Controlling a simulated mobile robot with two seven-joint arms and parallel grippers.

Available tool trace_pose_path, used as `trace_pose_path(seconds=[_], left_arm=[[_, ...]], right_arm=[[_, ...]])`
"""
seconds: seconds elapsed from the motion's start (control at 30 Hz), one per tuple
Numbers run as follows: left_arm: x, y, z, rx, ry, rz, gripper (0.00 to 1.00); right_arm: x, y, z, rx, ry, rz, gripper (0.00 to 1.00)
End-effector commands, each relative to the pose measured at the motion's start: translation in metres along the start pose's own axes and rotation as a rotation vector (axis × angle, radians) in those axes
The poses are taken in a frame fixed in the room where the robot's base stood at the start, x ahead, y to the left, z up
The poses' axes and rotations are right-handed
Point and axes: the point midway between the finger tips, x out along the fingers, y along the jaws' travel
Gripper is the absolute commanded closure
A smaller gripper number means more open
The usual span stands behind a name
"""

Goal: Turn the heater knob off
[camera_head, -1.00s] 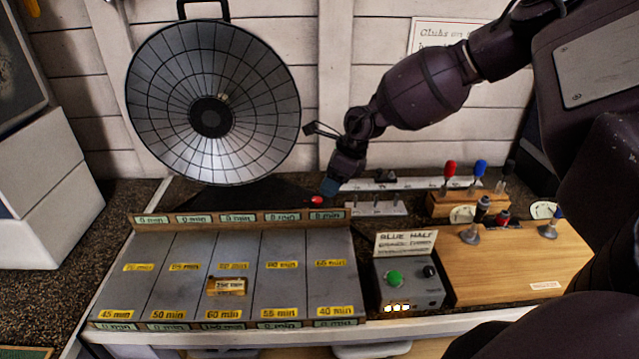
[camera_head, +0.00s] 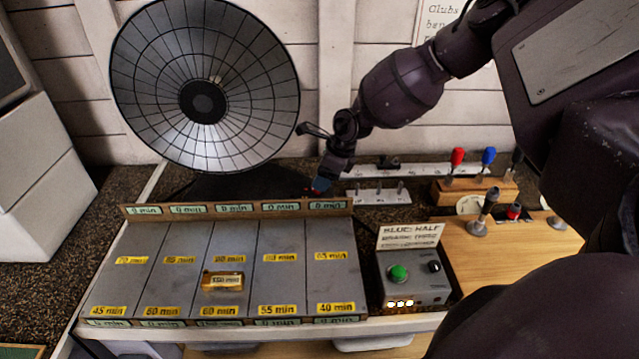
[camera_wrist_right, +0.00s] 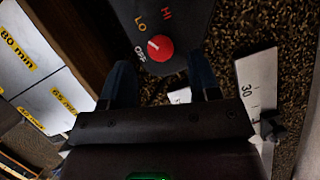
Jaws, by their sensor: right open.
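The heater (camera_head: 290,100) is a round black-rimmed dish with a wire grille, at the back left of the bench in the head view. Its red knob (camera_wrist_right: 160,48) sits on a dark base (camera_wrist_right: 185,15) marked OFF, LO and HI in the right wrist view. The knob's white mark points left, roughly between OFF and LO. In the head view the knob is mostly hidden by my right gripper (camera_head: 320,186). In the right wrist view my right gripper (camera_wrist_right: 162,78) is open and empty, its fingertips just short of the knob, one towards each side. My left gripper is out of view.
A grey sloped rack (camera_head: 190,245) with minute labels holds a small gold label block (camera_head: 223,280) in front of the heater. A grey control box (camera_head: 415,290) with a green button and a wooden block (camera_head: 500,260) stand right. A ruler strip (camera_wrist_right: 258,85) lies beside the gripper.

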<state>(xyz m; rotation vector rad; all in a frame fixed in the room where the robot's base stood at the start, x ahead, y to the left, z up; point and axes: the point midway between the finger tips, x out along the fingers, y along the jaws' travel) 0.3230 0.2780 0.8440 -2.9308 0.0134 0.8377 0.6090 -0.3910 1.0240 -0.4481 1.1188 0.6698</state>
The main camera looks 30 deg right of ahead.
Motion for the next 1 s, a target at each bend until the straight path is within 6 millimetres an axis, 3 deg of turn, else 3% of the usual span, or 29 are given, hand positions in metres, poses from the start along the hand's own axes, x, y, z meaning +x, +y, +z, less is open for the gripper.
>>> trace_pose_path(seconds=[0.2,0.6,0.93,1.0], left_arm=[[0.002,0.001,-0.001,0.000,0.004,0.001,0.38],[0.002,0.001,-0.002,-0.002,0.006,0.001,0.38],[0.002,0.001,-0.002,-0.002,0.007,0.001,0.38],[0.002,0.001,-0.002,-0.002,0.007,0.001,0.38]], right_arm=[[0.024,0.000,0.000,0.001,0.000,0.000,0.44],[0.029,0.000,0.000,0.000,-0.001,0.000,0.44],[0.029,0.000,0.000,0.001,-0.001,0.000,0.92],[0.029,0.000,0.000,0.000,-0.001,0.000,0.92]])
